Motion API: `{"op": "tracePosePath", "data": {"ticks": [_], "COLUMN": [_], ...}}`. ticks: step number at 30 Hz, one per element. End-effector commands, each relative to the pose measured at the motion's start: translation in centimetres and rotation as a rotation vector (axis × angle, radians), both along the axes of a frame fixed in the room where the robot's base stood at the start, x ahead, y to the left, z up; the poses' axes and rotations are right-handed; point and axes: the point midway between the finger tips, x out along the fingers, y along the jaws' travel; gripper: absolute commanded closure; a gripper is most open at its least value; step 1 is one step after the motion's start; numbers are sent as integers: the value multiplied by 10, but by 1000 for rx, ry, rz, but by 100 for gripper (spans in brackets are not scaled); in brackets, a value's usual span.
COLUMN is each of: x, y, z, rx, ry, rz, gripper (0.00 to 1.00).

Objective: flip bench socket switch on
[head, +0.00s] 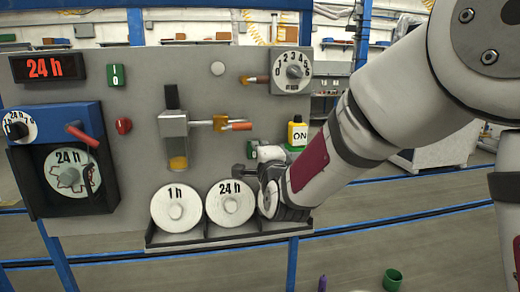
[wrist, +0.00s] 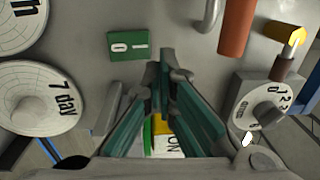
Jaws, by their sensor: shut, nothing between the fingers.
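I cannot tell from a label which one is the bench socket switch. My gripper (head: 243,173) is in front of the panel, above the discs; in the wrist view it (wrist: 164,72) is shut and empty. Another green rocker (head: 117,75) is at the panel's upper left.
A yellow ON block (head: 297,133) stands beside my wrist. A dial (head: 292,71) is at the upper right. Discs marked 1 h (head: 176,206) and 24 h (head: 230,203) rest on the lower ledge; a 7 day disc (wrist: 40,98) is close by.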

Motion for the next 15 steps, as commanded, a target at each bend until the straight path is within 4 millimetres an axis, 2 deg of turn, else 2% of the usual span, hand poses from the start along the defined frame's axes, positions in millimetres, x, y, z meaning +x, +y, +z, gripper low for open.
{"op": "tracePosePath", "data": {"ticks": [15], "x": [-64], "y": [-19], "z": [10], "rx": [0], "ry": [-1], "rz": [0], "gripper": [100]}}
